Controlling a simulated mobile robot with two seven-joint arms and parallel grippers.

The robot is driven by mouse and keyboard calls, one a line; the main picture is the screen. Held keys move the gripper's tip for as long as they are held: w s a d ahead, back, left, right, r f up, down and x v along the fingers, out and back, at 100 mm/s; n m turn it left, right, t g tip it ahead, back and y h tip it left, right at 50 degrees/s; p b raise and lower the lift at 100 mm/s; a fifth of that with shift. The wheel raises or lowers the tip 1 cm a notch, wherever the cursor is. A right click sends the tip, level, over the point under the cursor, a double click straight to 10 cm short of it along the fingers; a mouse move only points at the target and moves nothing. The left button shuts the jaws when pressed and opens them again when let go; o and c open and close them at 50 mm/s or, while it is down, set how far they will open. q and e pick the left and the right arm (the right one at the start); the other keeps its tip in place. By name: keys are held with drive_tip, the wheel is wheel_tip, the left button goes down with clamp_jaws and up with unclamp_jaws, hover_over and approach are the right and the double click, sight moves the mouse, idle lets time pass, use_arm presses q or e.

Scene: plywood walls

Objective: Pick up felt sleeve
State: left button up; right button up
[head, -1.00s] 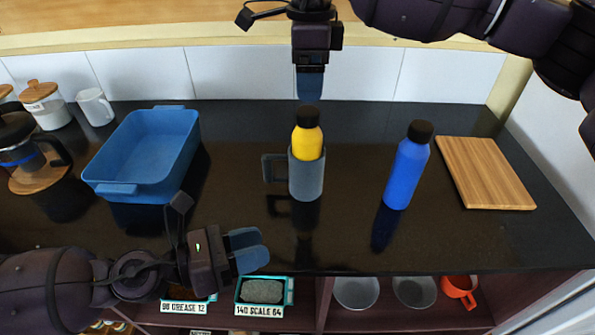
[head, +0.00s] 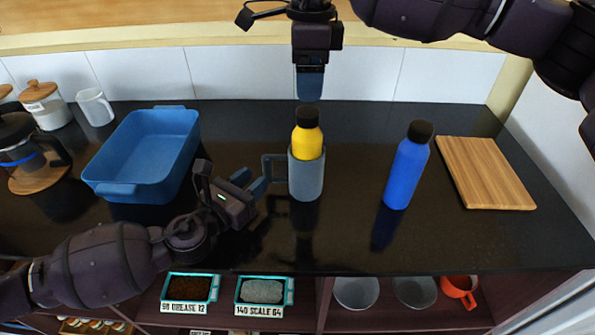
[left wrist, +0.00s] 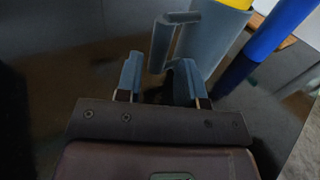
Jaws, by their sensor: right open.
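The felt sleeve (head: 306,178) is grey with a squared loop handle on its left side. It stands upright on the dark counter around a yellow bottle with a black cap (head: 307,139). My left gripper (head: 252,181) is open just left of the handle. In the left wrist view, the sleeve (left wrist: 208,40) is ahead to the right, its handle lies just beyond the space between my left fingertips (left wrist: 159,72), and nothing is held. My right gripper (head: 309,88) is open, pointing down just above and behind the bottle's cap.
A blue bottle (head: 406,172) stands to the right, with a wooden board (head: 485,173) beyond it. A blue tray (head: 105,188) sits to the left, near a coffee pot (head: 22,150). The tray's right wall is close to my left gripper. Labelled bins (head: 265,290) and bowls are on the shelf below.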

sight(264, 158)
use_arm(q)
drive_tip(key=shift+x, duration=3.6)
drive_tip(key=shift+c, duration=0.4)
clamp_jaws()
wheel_tip(264, 158, up, 9)
drive_tip(key=shift+n, duration=0.3)
wheel_tip(264, 158, down, 6)
drive_tip(key=shift+s+f, duration=0.1)
drive_tip(key=shift+s, duration=0.1)
drive_tip(key=shift+w+a, duration=0.1)
drive_tip(key=shift+w, duration=0.2)
